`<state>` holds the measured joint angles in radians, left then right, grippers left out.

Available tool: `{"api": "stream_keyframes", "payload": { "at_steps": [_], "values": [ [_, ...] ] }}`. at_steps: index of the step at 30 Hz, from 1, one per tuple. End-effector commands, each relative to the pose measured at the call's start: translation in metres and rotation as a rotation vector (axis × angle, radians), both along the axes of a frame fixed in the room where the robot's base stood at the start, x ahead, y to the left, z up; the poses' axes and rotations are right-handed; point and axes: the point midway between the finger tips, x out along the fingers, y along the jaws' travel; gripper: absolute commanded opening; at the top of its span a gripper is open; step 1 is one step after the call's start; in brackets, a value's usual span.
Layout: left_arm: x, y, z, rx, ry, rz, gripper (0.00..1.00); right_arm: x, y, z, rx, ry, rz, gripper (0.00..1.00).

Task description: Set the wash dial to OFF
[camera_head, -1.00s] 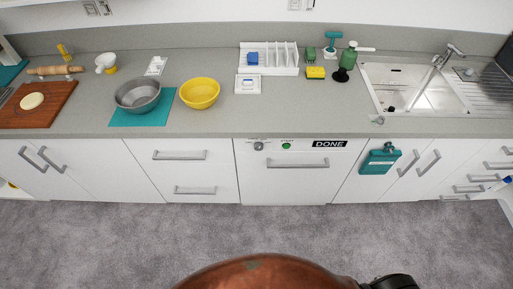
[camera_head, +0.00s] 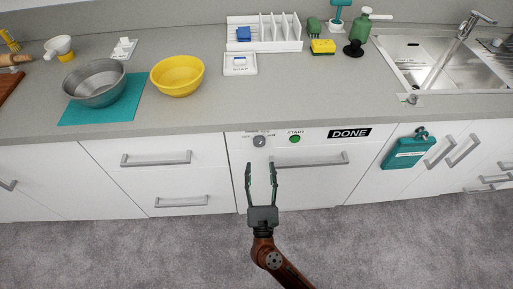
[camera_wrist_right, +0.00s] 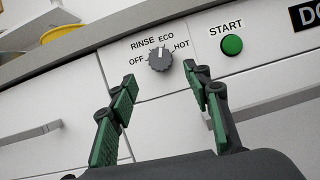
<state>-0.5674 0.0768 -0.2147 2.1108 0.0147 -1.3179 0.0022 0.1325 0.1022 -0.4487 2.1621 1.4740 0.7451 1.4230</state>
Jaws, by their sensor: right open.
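The wash dial (camera_head: 259,142) is a small grey knob at the upper left of the white dishwasher front. In the right wrist view the dial (camera_wrist_right: 160,60) has OFF, RINSE, ECO and HOT printed around it. Its pale mark points roughly up, close to ECO. My right gripper (camera_head: 260,167) is open and empty, with its two green-padded fingers pointing at the panel just below the dial. In the right wrist view the dial appears between and beyond the fingertips (camera_wrist_right: 161,76), apparently apart from them. My left gripper is not in view.
A green START button (camera_head: 295,139) and a DONE sign (camera_head: 349,133) are right of the dial. The dishwasher handle (camera_head: 312,160) runs below them. The counter edge overhangs above. The carpet in front is clear.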

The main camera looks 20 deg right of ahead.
Motion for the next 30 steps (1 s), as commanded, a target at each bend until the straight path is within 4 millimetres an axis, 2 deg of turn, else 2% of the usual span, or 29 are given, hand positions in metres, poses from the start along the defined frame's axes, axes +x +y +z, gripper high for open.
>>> {"api": "stream_keyframes", "payload": {
  "at_steps": [15, 26, 30],
  "values": [
    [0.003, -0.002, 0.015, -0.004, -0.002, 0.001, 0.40, 0.060, -0.019, 0.029, 0.007, -0.005, 0.002, 0.45],
    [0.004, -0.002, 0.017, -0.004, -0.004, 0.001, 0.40, 0.066, -0.021, 0.031, 0.007, -0.003, 0.002, 0.45],
    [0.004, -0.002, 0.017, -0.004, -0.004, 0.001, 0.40, 0.066, -0.021, 0.031, 0.006, -0.003, 0.002, 0.37]
  ]
}}
